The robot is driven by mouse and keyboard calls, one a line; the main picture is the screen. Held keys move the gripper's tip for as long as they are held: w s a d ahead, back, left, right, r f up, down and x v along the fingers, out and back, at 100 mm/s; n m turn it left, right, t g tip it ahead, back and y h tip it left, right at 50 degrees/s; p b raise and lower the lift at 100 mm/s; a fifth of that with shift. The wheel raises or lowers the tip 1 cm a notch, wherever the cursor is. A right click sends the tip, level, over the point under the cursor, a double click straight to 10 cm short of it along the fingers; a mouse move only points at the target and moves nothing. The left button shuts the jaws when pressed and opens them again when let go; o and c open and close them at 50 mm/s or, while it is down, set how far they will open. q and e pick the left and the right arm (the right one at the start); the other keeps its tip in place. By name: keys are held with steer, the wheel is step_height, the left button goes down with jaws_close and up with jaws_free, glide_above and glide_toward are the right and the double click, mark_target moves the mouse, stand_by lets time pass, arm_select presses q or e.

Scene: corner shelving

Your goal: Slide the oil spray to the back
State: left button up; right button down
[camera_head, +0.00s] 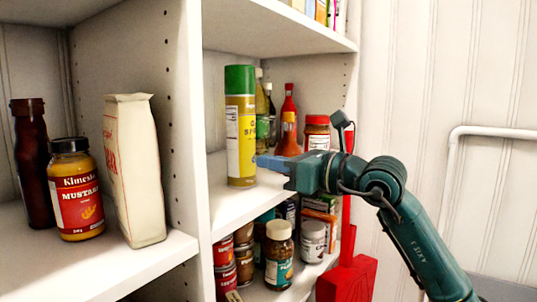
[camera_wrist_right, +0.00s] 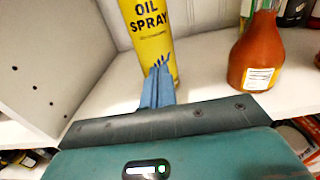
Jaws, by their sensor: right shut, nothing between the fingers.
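The oil spray (camera_head: 240,130) is a tall yellow can with a green cap. It stands upright near the front edge of the middle shelf in the head view, beside the white divider. In the right wrist view the oil spray (camera_wrist_right: 148,30) is straight ahead of the fingers, with its cap out of frame. My right gripper (camera_head: 262,161) is shut and empty, its fingertips at the lower part of the can. The blue fingers also show in the right wrist view (camera_wrist_right: 158,85), and they seem to touch the can or nearly so. My left gripper is not in view.
Bottles stand behind the can, including an orange-red sauce bottle (camera_wrist_right: 256,50) to its right and a red-lidded jar (camera_head: 317,132). The white divider (camera_head: 180,110) is close on the left. Jars and cans fill the shelf below. A red object (camera_head: 347,278) is at the lower right.

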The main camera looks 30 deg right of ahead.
steer(key=shift+w+a, duration=0.15)
steer(key=shift+w, duration=0.15)
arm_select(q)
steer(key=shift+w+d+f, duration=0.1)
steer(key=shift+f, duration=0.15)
arm_select(e)
steer(key=shift+w, duration=0.1)
steer(key=shift+w+a+r+p, duration=0.15)
steer(key=shift+w+p, duration=0.2)
steer(key=shift+w, duration=0.05)
steer(key=p+x, duration=0.3)
steer(key=x, duration=0.6)
steer(key=shift+w+a, duration=0.2)
steer(key=shift+w, duration=0.15)
steer(key=shift+w+a, duration=0.2)
steer(key=shift+w, duration=0.25)
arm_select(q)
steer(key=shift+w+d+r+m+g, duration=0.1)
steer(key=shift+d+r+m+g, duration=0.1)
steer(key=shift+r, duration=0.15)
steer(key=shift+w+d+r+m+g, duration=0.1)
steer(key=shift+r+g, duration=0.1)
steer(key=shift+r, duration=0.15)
arm_select(e)
steer(key=shift+f, duration=0.2)
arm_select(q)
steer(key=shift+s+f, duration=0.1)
arm_select(e)
steer(key=shift+d, duration=0.1)
